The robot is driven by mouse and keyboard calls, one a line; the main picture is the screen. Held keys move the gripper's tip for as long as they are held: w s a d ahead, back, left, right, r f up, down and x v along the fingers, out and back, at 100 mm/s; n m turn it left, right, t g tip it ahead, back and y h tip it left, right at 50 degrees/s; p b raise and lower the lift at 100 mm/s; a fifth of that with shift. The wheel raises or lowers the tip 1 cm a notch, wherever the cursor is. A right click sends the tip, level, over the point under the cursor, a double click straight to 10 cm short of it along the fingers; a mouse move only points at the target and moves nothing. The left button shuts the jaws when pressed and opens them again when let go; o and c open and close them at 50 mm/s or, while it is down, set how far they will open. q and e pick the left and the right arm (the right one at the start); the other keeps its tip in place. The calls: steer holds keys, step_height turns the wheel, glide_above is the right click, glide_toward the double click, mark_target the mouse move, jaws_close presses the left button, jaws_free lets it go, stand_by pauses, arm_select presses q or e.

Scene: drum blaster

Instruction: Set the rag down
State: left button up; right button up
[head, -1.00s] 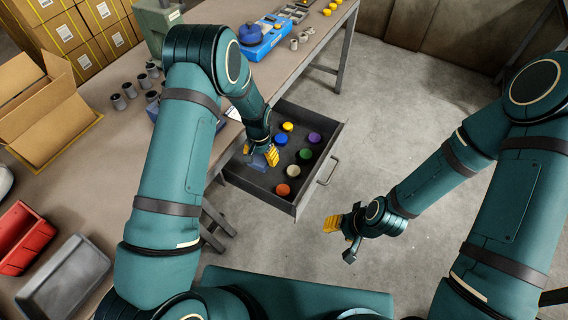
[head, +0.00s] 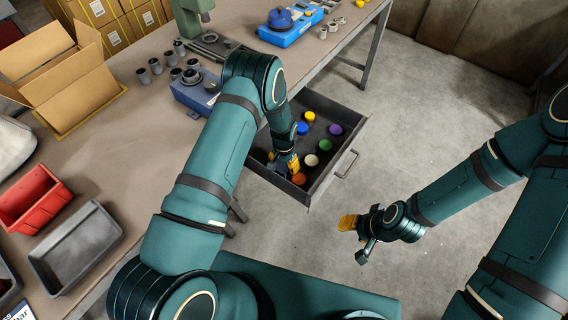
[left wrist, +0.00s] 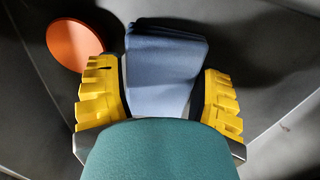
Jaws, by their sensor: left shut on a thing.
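The rag is a folded blue-grey cloth (left wrist: 165,65), seen between the yellow fingers of my left gripper (left wrist: 160,98) in the left wrist view. The left gripper is shut on it. In the head view my left gripper (head: 284,165) is down inside the open drawer (head: 322,180), near its front corner; the rag is mostly hidden there. An orange disc (left wrist: 74,47) lies on the drawer floor beside the rag, and it also shows in the head view (head: 299,179). My right gripper (head: 357,235) hangs over the floor with its fingers apart, empty.
Several coloured discs, such as the purple one (head: 336,129) and the green one (head: 325,146), lie in the drawer. The workbench (head: 140,110) carries an open cardboard box (head: 70,90), a red bin (head: 35,196), a grey bin (head: 75,248) and several metal cylinders. Floor right of the drawer is clear.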

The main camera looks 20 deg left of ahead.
arm_select(q)
steer(key=shift+f, duration=0.15)
steer(key=o, duration=1)
steer(key=shift+c, duration=0.2)
steer(key=shift+r, duration=0.3)
step_height(320, 180, up, 11)
steer(key=p, duration=0.2)
steer(key=s+d+r+n+h, duration=0.1)
steer(key=s+d+n+h, duration=0.1)
steer(key=s, duration=0.9)
steer(key=s+d+r+n+t+h, duration=0.1)
steer(key=s+d+r+n+h, duration=0.1)
steer(key=s, duration=0.9)
steer(key=shift+s+d+n+t, duration=0.35)
steer(key=shift+d+n, duration=0.45)
steer(key=shift+d, duration=0.3)
